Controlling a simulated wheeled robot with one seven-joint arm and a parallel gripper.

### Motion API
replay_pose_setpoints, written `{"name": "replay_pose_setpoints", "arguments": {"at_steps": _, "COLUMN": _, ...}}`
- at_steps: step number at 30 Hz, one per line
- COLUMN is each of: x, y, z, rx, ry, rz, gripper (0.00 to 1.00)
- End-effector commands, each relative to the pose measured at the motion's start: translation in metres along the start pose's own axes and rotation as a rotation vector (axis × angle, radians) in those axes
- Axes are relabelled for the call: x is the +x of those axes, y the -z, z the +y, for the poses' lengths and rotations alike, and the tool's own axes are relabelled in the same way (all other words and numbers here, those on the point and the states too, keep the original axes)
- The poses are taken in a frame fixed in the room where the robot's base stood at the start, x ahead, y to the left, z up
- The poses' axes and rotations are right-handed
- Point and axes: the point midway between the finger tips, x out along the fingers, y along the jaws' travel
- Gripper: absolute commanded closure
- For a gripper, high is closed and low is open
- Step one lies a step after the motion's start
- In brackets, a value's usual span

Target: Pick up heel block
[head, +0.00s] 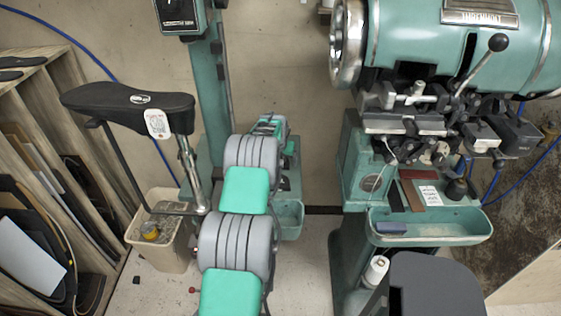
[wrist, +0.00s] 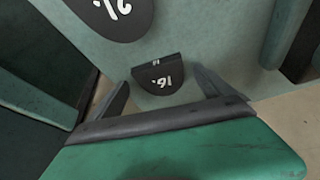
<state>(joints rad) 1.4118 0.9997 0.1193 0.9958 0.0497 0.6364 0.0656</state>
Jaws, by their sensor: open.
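A small black D-shaped block (wrist: 157,75), marked "16." in white, lies on a pale green surface in the wrist view. I take it to be the heel block. My gripper (wrist: 162,77) is open, with one dark finger to the left of the block and one to the right. The fingers look empty, and I cannot tell how far above the surface they are. In the head view my green and grey arm reaches away up the middle, and I cannot make out the block there.
A larger black rounded piece (wrist: 112,12) with white marking lies beyond the block. The teal stitching machine (head: 450,45) stands right, with a tray (head: 450,230) below it. A padded black stand (head: 125,105), a bin (head: 160,255) and wooden racks (head: 45,115) stand left.

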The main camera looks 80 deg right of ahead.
Motion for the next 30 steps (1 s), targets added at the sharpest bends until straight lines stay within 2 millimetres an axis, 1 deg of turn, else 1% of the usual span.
{"name": "replay_pose_setpoints", "arguments": {"at_steps": 2, "x": 0.0041, "y": 0.0007, "z": 0.0, "rx": 0.0, "ry": 0.0, "rz": 0.001, "gripper": 0.08}}
{"name": "replay_pose_setpoints", "arguments": {"at_steps": 8, "x": 0.0049, "y": 0.0005, "z": -0.0002, "rx": 0.0, "ry": 0.001, "rz": 0.002, "gripper": 0.09}}
{"name": "replay_pose_setpoints", "arguments": {"at_steps": 30, "x": 0.0047, "y": 0.0002, "z": -0.0004, "rx": 0.0, "ry": 0.001, "rz": 0.001, "gripper": 0.69}}
